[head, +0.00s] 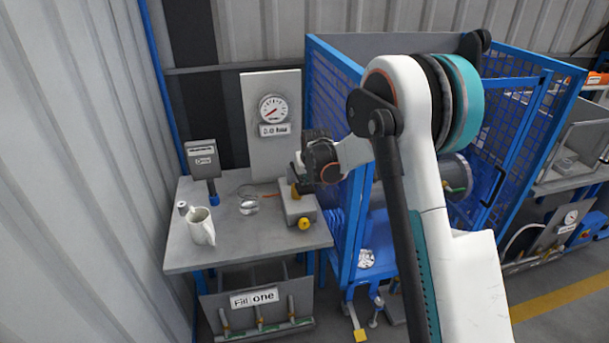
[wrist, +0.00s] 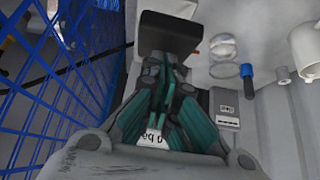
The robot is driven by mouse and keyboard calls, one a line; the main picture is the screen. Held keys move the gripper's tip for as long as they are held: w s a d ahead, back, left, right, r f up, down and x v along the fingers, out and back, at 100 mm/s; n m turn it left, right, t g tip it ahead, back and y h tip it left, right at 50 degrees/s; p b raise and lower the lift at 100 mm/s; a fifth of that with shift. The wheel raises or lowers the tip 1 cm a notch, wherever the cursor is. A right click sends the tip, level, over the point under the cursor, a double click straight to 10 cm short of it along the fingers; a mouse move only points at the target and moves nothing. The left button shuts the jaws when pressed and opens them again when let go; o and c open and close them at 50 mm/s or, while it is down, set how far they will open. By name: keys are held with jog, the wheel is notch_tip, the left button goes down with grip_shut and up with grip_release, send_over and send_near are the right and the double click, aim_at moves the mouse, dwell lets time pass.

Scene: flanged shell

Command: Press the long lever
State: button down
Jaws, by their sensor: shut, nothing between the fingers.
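My gripper (wrist: 168,88) is shut and empty in the wrist view, its green-and-black fingers together. In the head view my gripper (head: 297,170) hangs over the right part of the grey table, above a grey block (head: 299,207) with a yellow knob (head: 304,223) on its front. In the wrist view a dark block (wrist: 168,34) with a small red tip lies just beyond the fingertips; I cannot tell whether they touch. I cannot clearly make out the long lever. A yellow-ended pedal-like bar (head: 360,335) sticks out low by the blue cage.
The table (head: 190,262) also holds a white mug (head: 201,228), glass pieces (head: 249,207) and a small labelled post box (head: 201,157). A gauge panel (head: 272,105) stands behind. The blue mesh cage (head: 335,110) rises close on the right.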

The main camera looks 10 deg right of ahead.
jog(key=shift+f, duration=0.1)
notch_tip(320, 180, down, 11)
jog(key=s+t+b, duration=0.2)
jog(key=t+b, duration=0.1)
jog(key=b, duration=0.8)
jog(key=shift+s+t, duration=0.3)
jog(key=shift+t, duration=0.1)
jog(key=r+p, duration=0.1)
jog(key=r, duration=0.2)
jog(key=s+r+p, duration=0.1)
jog(key=r, duration=0.1)
jog(key=shift+r+p, duration=0.3)
jog(key=p+v, duration=0.1)
jog(key=v, duration=0.8)
jog(key=shift+s+f, duration=0.25)
jog(key=shift+f, duration=0.05)
jog(key=shift+r, duration=0.1)
